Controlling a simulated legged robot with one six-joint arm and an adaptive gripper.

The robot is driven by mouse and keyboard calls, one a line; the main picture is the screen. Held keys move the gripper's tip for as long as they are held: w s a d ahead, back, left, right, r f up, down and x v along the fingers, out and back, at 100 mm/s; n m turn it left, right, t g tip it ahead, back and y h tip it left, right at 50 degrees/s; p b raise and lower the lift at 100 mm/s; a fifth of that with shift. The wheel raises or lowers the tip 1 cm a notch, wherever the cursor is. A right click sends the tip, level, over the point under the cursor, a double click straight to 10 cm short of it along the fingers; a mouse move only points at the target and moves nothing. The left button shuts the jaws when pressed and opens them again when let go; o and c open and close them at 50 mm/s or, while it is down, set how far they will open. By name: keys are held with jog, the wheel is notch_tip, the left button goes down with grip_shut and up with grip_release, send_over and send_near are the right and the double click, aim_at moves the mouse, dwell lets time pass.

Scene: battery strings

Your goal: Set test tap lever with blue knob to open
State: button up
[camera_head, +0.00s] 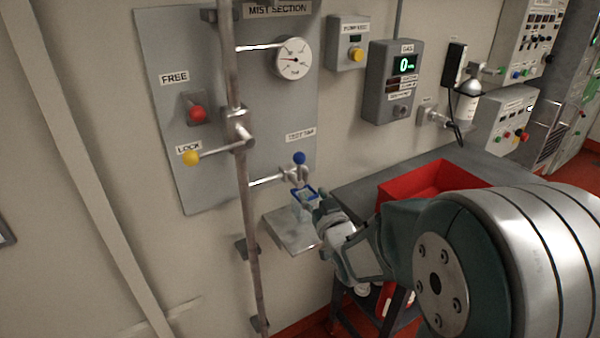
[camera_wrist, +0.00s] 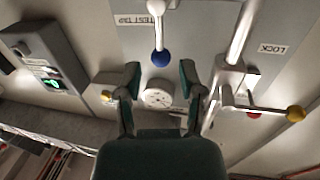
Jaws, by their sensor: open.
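The blue knob (camera_head: 299,158) tops a short lever on the test tap (camera_head: 296,177), just below the TEST TAP label. In the head view the lever stands roughly upright. In the wrist view the blue knob (camera_wrist: 160,58) hangs at the end of a pale lever (camera_wrist: 157,28), ahead of and between my fingertips. My gripper (camera_head: 322,208) is below and to the right of the knob in the head view. The wrist view shows its fingers (camera_wrist: 159,80) spread apart with nothing between them. I see no contact with the knob.
A vertical pipe (camera_head: 240,170) with a yellow-knobbed LOCK lever (camera_head: 192,158) is left. A red bin (camera_head: 405,187) sits on a table at right.

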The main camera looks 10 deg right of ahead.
aim_at(300, 174)
jog(key=w, duration=0.3)
jog(key=w+a, duration=0.1)
jog(key=w, duration=0.5)
jog(key=shift+w+a, duration=0.25)
jog(key=shift+w, duration=0.05)
jog(key=shift+d, duration=0.2)
grip_shut()
